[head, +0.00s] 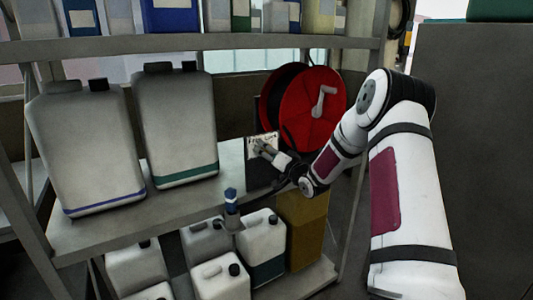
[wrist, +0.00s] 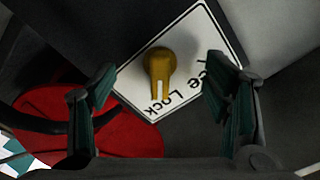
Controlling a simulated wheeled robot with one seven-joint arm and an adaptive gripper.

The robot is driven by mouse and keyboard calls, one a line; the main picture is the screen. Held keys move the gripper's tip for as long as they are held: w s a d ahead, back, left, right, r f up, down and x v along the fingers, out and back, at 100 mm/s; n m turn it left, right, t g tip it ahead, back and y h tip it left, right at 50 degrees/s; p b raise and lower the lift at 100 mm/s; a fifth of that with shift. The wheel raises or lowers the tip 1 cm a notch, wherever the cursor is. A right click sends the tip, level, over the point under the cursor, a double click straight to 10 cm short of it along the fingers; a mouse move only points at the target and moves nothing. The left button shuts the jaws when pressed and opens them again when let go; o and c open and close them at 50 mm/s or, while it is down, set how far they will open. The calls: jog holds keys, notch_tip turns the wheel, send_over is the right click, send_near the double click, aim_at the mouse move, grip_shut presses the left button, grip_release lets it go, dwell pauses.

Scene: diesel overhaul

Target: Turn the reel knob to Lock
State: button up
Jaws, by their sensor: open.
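The reel knob (wrist: 158,62) is yellow with a white line, on a white plate (wrist: 136,92) marked Free and Lock. In the wrist view the words are tilted and upside down. The white line points down in the picture, toward the k end of Lock. My gripper (wrist: 160,98) is open, one finger on each side of the knob and apart from it. In the head view my gripper (head: 262,150) is in front of the plate (head: 266,138), and the knob cannot be made out there. The red reel (head: 318,108) with a grey crank stands behind.
Two large grey jugs (head: 90,150) (head: 175,125) stand on the shelf (head: 110,228) left of my gripper. A small blue-topped bottle (head: 231,203), white jugs (head: 262,240) and a yellow container (head: 305,230) are below. A dark cabinet (head: 475,130) is at right.

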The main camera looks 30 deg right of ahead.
jog(key=shift+s, duration=0.1)
jog(key=s+p, duration=0.4)
jog(key=s, duration=0.3)
jog(key=shift+p, duration=0.35)
jog(key=shift+w+d, duration=0.1)
jog(key=s+a+r+n+g+h, duration=0.2)
jog(key=s+a+r+n+g, duration=0.3)
jog(key=a+r, duration=0.6)
jog(key=s+a+r+n+g, duration=0.1)
jog(key=s+a, duration=0.3)
jog(key=s, duration=0.8)
jog(key=s+a+r+g+y, duration=0.1)
jog(key=s+a+g, duration=0.3)
jog(key=s, duration=0.9)
jog(key=s+a+r+n+g+b, duration=0.1)
jog(key=s+a, duration=0.5)
jog(key=s, duration=0.6)
jog(key=shift+s+r+n+g, duration=0.3)
jog(key=shift+s+r+g, duration=0.05)
jog(key=shift+r+g, duration=0.4)
